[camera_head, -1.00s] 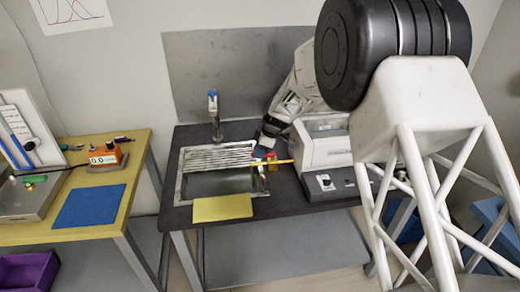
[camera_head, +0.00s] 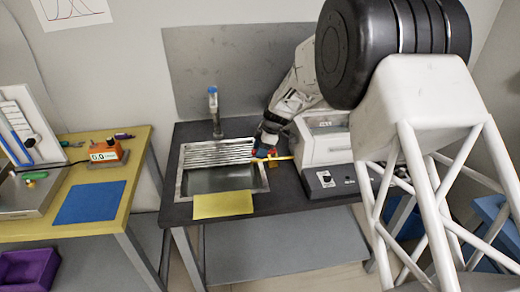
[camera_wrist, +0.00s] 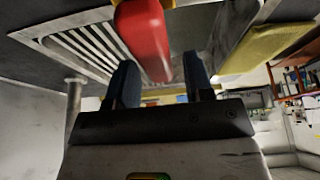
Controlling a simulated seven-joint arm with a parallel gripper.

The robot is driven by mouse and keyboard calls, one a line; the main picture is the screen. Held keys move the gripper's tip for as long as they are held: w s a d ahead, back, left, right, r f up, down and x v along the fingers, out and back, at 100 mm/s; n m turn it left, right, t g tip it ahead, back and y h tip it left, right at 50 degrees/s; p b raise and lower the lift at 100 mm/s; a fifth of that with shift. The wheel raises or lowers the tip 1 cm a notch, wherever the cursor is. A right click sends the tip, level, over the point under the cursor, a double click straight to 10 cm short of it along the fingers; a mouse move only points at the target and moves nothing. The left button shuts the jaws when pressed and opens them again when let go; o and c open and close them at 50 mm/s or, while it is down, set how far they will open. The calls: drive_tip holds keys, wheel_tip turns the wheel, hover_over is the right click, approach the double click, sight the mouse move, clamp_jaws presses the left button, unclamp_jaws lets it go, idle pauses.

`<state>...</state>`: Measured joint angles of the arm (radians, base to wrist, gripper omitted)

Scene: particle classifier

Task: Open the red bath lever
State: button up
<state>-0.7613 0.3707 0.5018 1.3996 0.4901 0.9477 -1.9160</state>
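The red bath lever (camera_wrist: 143,38) fills the top middle of the wrist view, close to the camera. Its lower end shows between the two dark fingers of my gripper (camera_wrist: 161,75), with a gap on each side. The fingers are apart; whether the lever is fully between them in depth I cannot tell. In the head view my gripper (camera_head: 266,142) is at the right rim of the metal bath (camera_head: 178,184). A small red patch, likely the lever, shows there (camera_head: 262,153), mostly hidden by the gripper.
A yellow bar (camera_head: 281,158) lies beside the gripper. A white machine (camera_head: 322,150) stands just right of it. A tap (camera_head: 213,105) rises behind the bath, and a yellow pad (camera_head: 222,205) lies in front. The dark counter front (camera_head: 290,195) is clear.

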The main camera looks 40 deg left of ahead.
drive_tip(key=shift+o, duration=0.3)
drive_tip(key=shift+r, duration=0.1)
drive_tip(key=shift+r, duration=1.45)
drive_tip(key=shift+s+d+r, duration=0.1)
drive_tip(key=shift+s+r, duration=0.05)
drive_tip(key=shift+r, duration=0.1)
drive_tip(key=s+d+r, duration=0.1)
drive_tip(key=s+d, duration=0.9)
drive_tip(key=d, duration=0.1)
drive_tip(key=shift+s+d+r, duration=0.2)
drive_tip(key=shift+s, duration=0.1)
